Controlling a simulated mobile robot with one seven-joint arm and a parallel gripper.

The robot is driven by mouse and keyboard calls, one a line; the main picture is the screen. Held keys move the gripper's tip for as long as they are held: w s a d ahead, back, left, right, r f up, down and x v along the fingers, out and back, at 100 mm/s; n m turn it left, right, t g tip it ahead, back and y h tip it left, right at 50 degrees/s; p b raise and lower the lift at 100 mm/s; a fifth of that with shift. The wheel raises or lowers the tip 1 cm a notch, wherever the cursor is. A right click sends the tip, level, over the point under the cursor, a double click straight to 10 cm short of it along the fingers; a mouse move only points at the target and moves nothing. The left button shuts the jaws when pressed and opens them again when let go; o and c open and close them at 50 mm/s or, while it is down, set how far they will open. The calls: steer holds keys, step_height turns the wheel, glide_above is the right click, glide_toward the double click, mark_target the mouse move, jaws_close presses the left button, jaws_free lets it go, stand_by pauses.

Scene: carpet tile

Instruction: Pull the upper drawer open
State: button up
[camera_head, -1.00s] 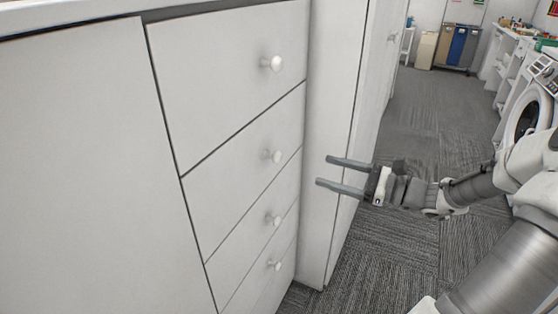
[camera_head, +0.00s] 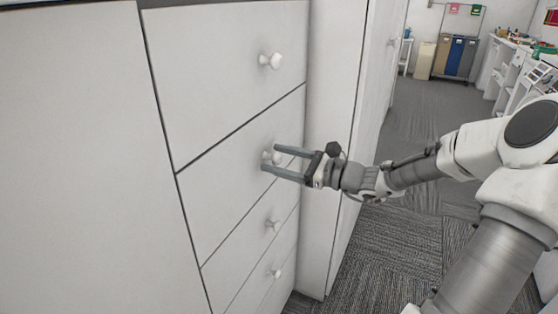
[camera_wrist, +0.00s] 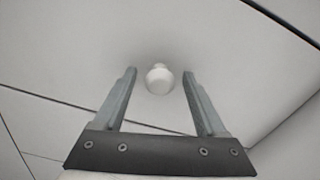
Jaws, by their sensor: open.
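The upper drawer (camera_head: 215,60) of the white cabinet is shut, with a round white knob (camera_head: 271,61) on its right part. My gripper (camera_head: 268,158) is open below that knob, pointing left toward the second drawer (camera_head: 225,175). In the head view its two grey fingers appear one on each side of the second drawer's knob (camera_head: 273,157). In the wrist view a white knob (camera_wrist: 159,79) shows midway between the open fingertips. Contact with the knob cannot be told.
Lower drawers (camera_head: 250,245) with white knobs are below, all shut. A tall white cabinet (camera_head: 334,120) stands just right of the drawers. Open carpet (camera_head: 420,235) lies to the right. Coloured bins (camera_head: 455,57) and a counter stand far back.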

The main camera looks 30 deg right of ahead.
steer(key=shift+c, duration=0.2)
jaws_close()
stand_by(1.1)
